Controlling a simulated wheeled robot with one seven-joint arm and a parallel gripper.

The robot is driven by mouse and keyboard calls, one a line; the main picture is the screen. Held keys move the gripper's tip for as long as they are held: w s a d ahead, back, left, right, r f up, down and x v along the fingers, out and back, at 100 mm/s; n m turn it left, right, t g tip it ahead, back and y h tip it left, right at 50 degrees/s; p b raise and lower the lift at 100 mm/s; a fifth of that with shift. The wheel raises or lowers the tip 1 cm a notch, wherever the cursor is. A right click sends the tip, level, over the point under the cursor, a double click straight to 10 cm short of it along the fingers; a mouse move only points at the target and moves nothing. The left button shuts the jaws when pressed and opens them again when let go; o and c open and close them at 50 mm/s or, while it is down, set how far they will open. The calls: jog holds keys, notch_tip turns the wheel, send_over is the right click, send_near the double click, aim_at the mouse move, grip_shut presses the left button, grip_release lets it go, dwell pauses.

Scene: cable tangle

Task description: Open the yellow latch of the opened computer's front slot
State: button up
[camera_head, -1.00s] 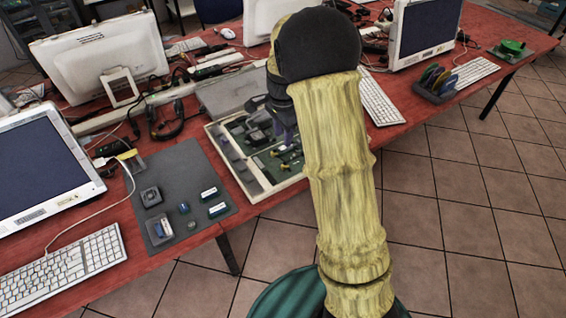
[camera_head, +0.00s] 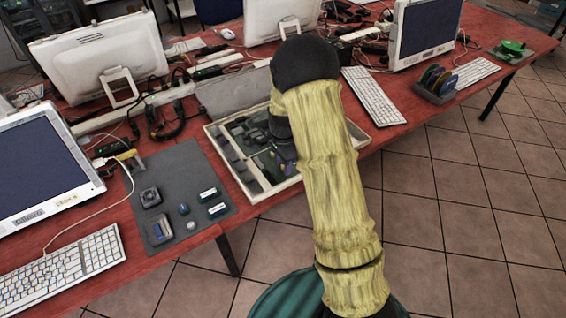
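The opened computer (camera_head: 212,137) is a shallow pale case on the red table, with dark and green parts inside. Its right part is hidden behind my arm. I cannot make out the yellow latch or the front slot; they are too small or hidden. My gripper (camera_head: 284,152) is over the inside of the case, beside my arm's yellow link and partly covered by it. It looks dark against the dark parts. I cannot tell whether its fingers are open or shut, or whether they touch anything.
A grey mat (camera_head: 178,172) with several small parts lies left of the case. A grey panel (camera_head: 232,92) lies behind it. Keyboards (camera_head: 372,97), monitors (camera_head: 98,62), cables and a disc rack (camera_head: 437,84) crowd the table. Tiled floor is clear in front.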

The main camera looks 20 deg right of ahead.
grip_shut()
jog(key=shift+s+a+r+p, duration=0.1)
jog(key=shift+s+a+p, duration=0.05)
jog(key=shift+a+p, duration=0.35)
jog(key=shift+a, duration=0.25)
grip_release()
notch_tip(320, 180, up, 17)
jog(key=shift+p, duration=0.3)
